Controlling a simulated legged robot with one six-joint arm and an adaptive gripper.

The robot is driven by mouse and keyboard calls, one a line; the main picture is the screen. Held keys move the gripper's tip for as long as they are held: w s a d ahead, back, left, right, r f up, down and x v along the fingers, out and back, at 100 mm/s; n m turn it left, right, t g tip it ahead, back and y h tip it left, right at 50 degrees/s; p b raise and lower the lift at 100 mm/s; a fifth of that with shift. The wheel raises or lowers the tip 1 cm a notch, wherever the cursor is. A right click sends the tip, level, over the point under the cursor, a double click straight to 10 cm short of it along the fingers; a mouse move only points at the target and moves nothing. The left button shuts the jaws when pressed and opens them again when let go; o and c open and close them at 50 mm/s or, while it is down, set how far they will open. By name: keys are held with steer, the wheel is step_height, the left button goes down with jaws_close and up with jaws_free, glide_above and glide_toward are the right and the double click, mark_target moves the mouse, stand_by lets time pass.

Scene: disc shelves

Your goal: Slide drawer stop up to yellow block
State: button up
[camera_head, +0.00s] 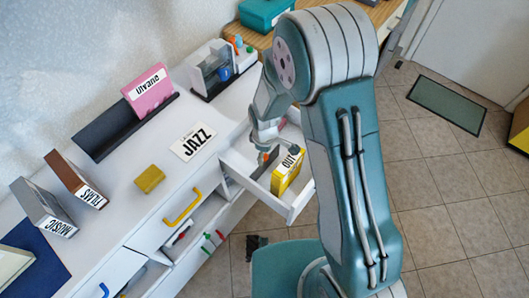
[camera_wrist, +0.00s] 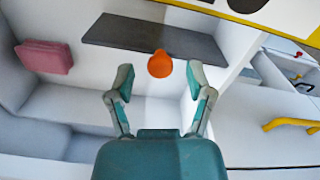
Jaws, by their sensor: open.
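The open white drawer (camera_head: 237,166) holds a yellow block (camera_head: 287,173) lettered "OUT", which stands upright. The block's edge shows at the top right of the wrist view (camera_wrist: 309,37). The drawer stop is a dark grey plate (camera_wrist: 140,36) with an orange knob (camera_wrist: 160,63). A gap appears between the plate and the block. My gripper (camera_wrist: 159,82) is open and empty, its fingers to either side of the knob's line, apparently not touching it. In the head view my gripper (camera_head: 270,139) is over the drawer, partly hiding the stop.
A pink piece (camera_wrist: 44,57) lies in the drawer. On the counter are a "JAZZ" card (camera_head: 194,142), a small mustard block (camera_head: 149,179), and a pink disc case (camera_head: 149,92) in a dark rack. A yellow handle (camera_head: 182,208) sticks out of the neighbouring drawer front.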

steer(key=shift+c, duration=0.3)
jaws_close()
steer(key=shift+s+d, duration=0.8)
steer(key=shift+d, duration=0.25)
steer(key=shift+o, duration=0.3)
jaws_free()
step_height(320, 180, up, 12)
steer(key=shift+w+a+f, duration=0.1)
